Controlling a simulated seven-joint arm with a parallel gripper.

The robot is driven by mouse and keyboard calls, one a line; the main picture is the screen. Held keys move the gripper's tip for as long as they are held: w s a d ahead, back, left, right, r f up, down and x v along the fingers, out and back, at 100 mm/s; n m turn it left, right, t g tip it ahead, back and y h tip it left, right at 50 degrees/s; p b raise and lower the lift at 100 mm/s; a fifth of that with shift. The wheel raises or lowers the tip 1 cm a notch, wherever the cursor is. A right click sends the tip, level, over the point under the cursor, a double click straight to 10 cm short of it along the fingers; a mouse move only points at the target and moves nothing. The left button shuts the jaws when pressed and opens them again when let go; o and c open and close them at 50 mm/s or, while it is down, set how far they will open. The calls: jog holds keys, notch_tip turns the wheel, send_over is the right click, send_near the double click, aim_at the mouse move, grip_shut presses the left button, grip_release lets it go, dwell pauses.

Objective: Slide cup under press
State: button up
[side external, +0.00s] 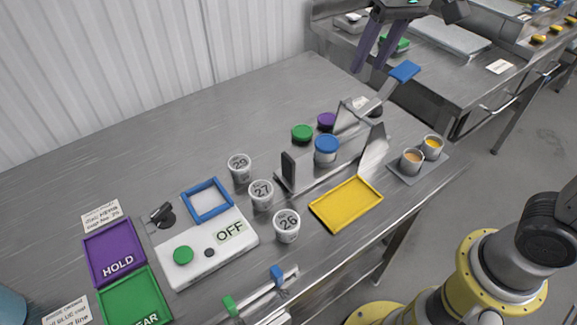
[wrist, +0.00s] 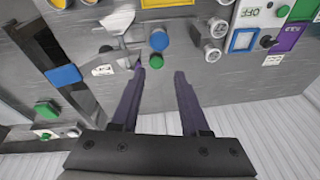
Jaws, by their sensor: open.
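The press is a grey metal frame (side external: 376,158) with a lever ending in a blue handle (side external: 405,72), raised up to the right; the handle also shows in the wrist view (wrist: 64,75). A blue-lidded cup (side external: 326,152) stands at the press, between its upright plates; whether it is on the base is unclear. A green-lidded cup (side external: 302,133) and a purple-lidded cup (side external: 326,121) stand behind it. Open white cups marked 29 (side external: 239,168), 27 (side external: 261,196) and 26 (side external: 286,226) stand to the left. My gripper (side external: 368,68) is open and empty, raised above the table behind the press.
A yellow tray (side external: 314,208) lies in front of the press, and a small grey tray (side external: 443,163) with two filled cups at its right. A white OFF unit (side external: 208,257), blue frame (side external: 186,203), purple HOLD tray (side external: 91,250) and green tray (side external: 125,292) lie left. The back-left table is clear.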

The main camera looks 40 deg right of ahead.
jog(key=w+a+f+n+g, duration=0.1)
jog(key=w+a+f+g, duration=0.1)
jog(key=w+a+f, duration=0.5)
jog(key=n+g, duration=0.1)
send_over(289, 167)
jog(key=w, duration=0.1)
jog(key=shift+h, duration=0.4)
jog(key=f, duration=0.4)
jog(key=shift+d+f, duration=0.25)
jog(key=shift+f, duration=0.15)
notch_tip(289, 167, down, 13)
jog(key=shift+f, duration=0.2)
grip_shut()
jog(key=shift+d, duration=0.1)
